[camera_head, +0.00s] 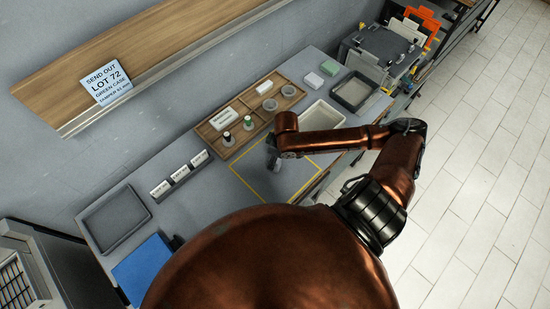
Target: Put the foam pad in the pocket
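I cannot pick out the foam pad or its pocket for certain. The wooden tray (228,152) has compartments holding pale blocks, grey round parts and small dark-and-green upright pieces. My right gripper (274,160) hangs over the far edge of a yellow-outlined square (268,196); it is small and partly hidden by its wrist, so its fingers are unclear. My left gripper is out of view.
A sign (106,82) on the wooden shelf (150,50) reads SEND OUT LOT 72 GREEN CASE. Trays on the bench include a grey one (140,208), a white one (323,119) and a dark one (353,92). Label cards (180,174) stand at centre left.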

